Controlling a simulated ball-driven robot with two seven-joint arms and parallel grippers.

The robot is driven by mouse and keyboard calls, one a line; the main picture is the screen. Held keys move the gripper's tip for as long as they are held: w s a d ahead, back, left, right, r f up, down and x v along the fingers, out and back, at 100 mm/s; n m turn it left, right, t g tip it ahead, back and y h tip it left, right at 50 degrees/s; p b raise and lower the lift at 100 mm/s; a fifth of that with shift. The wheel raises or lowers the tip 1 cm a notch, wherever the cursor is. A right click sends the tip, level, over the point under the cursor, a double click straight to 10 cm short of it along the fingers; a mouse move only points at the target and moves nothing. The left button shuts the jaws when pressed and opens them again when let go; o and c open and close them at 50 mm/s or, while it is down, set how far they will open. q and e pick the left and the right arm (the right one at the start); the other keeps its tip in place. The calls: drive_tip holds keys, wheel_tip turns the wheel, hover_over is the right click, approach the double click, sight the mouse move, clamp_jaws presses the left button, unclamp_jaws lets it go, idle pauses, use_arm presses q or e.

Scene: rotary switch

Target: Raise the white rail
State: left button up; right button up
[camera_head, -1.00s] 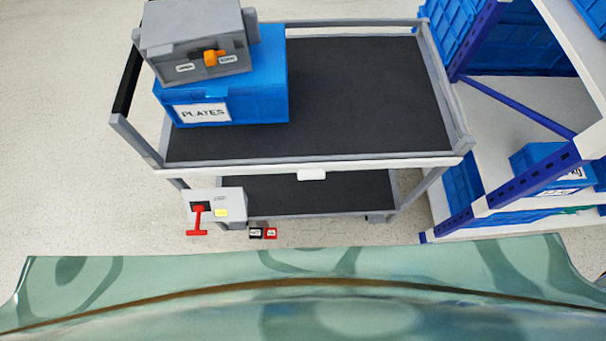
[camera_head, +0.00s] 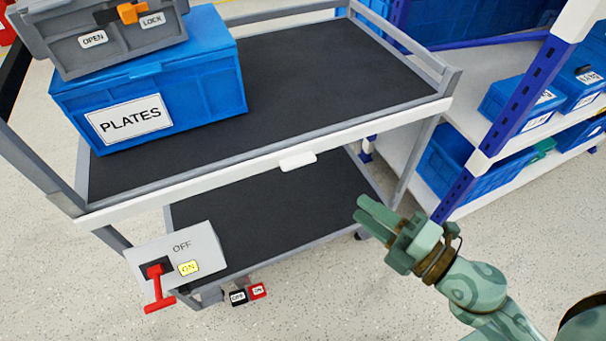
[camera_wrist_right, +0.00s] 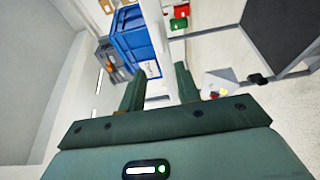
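The white rail (camera_head: 225,182) runs along the front edge of the cart's upper shelf, about level with the shelf surface. A small white tab (camera_head: 298,161) sits on it near the middle. My right gripper (camera_head: 367,214) is in front of the cart, to the right of the tab and apart from the rail. Its two fingers show apart with nothing between them in the right wrist view (camera_wrist_right: 160,85). My left gripper is in neither current view.
A blue PLATES crate (camera_head: 150,85) carries a grey box with an orange knob (camera_head: 128,12) on the upper shelf (camera_head: 310,75). A switch box with a red lever (camera_head: 158,288) is at lower left. Blue-posted shelving (camera_head: 527,85) stands right. Floor in front is clear.

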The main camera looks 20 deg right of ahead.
drive_tip(key=p, duration=0.3)
approach(304, 165)
drive_tip(key=r, duration=0.1)
drive_tip(key=x, duration=0.2)
drive_tip(key=p+x, duration=0.1)
drive_tip(key=x, duration=0.4)
drive_tip(key=shift+w+a+f, duration=0.25)
drive_tip(key=shift+w+f, duration=0.05)
drive_tip(key=shift+f, duration=0.05)
use_arm(q)
drive_tip(key=shift+s+d+r+n+h, duration=0.2)
drive_tip(key=shift+d+r, duration=0.35)
drive_tip(key=shift+r, duration=0.25)
drive_tip(key=shift+s+d+r+n+h, duration=0.1)
drive_tip(key=shift+s+d+r+n, duration=0.1)
drive_tip(key=shift+d+r, duration=0.5)
use_arm(e)
drive_tip(key=shift+w+a+f, duration=0.15)
drive_tip(key=shift+w+a, duration=0.1)
drive_tip(key=shift+w, duration=0.35)
use_arm(q)
drive_tip(key=shift+a+r, duration=0.1)
drive_tip(key=shift+a, duration=0.05)
drive_tip(key=shift+w, duration=0.1)
use_arm(e)
clamp_jaws()
